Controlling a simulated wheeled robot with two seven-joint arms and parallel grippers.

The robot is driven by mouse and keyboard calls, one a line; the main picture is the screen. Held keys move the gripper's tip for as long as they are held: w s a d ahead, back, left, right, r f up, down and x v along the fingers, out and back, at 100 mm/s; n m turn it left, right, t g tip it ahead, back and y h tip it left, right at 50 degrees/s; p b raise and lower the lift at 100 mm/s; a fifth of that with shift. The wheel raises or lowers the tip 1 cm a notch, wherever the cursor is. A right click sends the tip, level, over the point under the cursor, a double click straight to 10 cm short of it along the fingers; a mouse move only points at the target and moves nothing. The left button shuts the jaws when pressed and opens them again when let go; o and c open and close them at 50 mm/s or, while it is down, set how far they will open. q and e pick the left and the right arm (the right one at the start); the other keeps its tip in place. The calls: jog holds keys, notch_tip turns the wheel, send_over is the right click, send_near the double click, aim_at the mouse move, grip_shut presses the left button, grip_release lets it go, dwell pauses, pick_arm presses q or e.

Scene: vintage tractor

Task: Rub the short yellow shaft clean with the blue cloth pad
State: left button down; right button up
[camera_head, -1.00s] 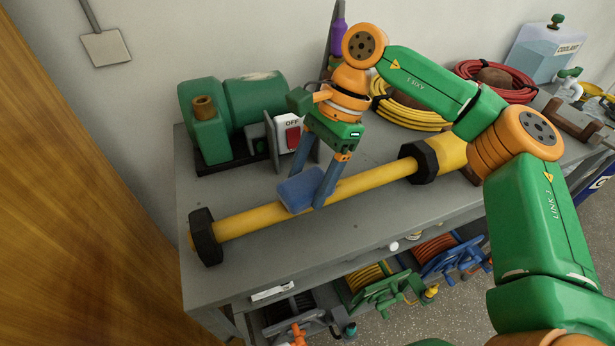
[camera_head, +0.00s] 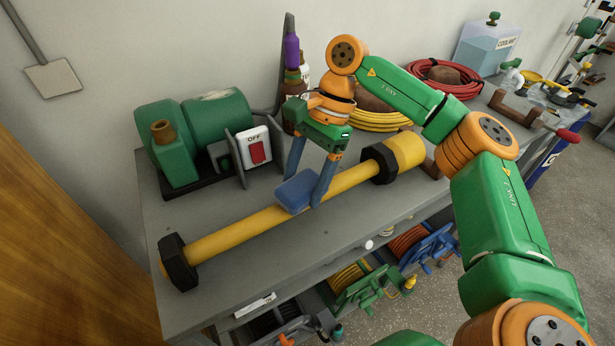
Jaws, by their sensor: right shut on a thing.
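The short yellow shaft (camera_head: 238,232) lies along the grey bench, with a black hex collar (camera_head: 177,262) near its left end and another black collar (camera_head: 380,164) toward its right end. A thicker yellow part (camera_head: 405,149) is beyond the right collar. My right gripper (camera_head: 307,198) is shut on the blue cloth pad (camera_head: 296,190), its fingers pointing down. The pad rests against the top of the shaft, right of the middle between the collars. Its underside is hidden. My left gripper is out of view.
A green motor unit (camera_head: 214,118) with a red OFF switch (camera_head: 257,151) stands behind the shaft. Yellow (camera_head: 372,121) and red (camera_head: 455,89) coils and a coolant tank (camera_head: 486,47) are farther back. Bench surface (camera_head: 330,222) in front of the shaft is clear.

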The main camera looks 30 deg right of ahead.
aim_at(269, 213)
jog(key=shift+a, duration=1.45)
jog(key=shift+s+a, duration=0.2)
jog(key=shift+a, duration=1.2)
notch_tip(269, 213, up, 5)
jog(key=p, duration=0.3)
jog(key=shift+w+r+p, duration=0.1)
jog(key=shift+r+p, duration=0.1)
jog(key=shift+p, duration=0.1)
jog(key=shift+r, duration=0.35)
jog(key=shift+r, duration=1.45)
